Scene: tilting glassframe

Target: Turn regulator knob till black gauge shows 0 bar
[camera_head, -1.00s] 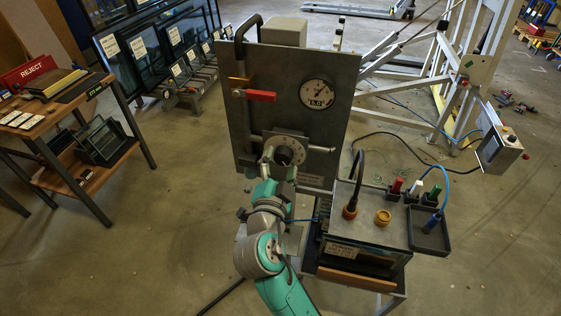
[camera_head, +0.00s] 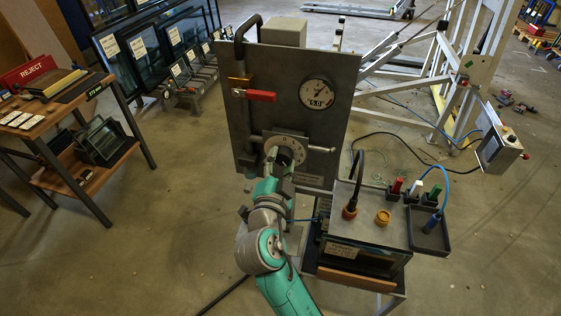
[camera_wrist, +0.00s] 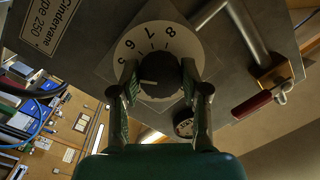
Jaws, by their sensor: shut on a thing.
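The black regulator knob (camera_wrist: 160,75) sits in the middle of a white numbered dial (camera_wrist: 186,42) in the wrist view. A light pointer mark shows on its face. My gripper (camera_wrist: 160,82) has one finger on each side of the knob and is shut on it. In the head view my gripper (camera_head: 283,158) is at the dial (camera_head: 290,143), low on the grey panel, and it hides most of the knob. The round gauge (camera_head: 317,94), white-faced with a dark rim, is at the panel's upper right. Its readout looks like 5.0; the needle is too small to read exactly.
A red-handled valve (camera_head: 261,96) sits on the grey panel (camera_head: 262,70), left of the gauge. A bench box (camera_head: 370,215) with cables and coloured plugs stands close at right. A table with a reject sign (camera_head: 28,72) is at far left. Floor between is open.

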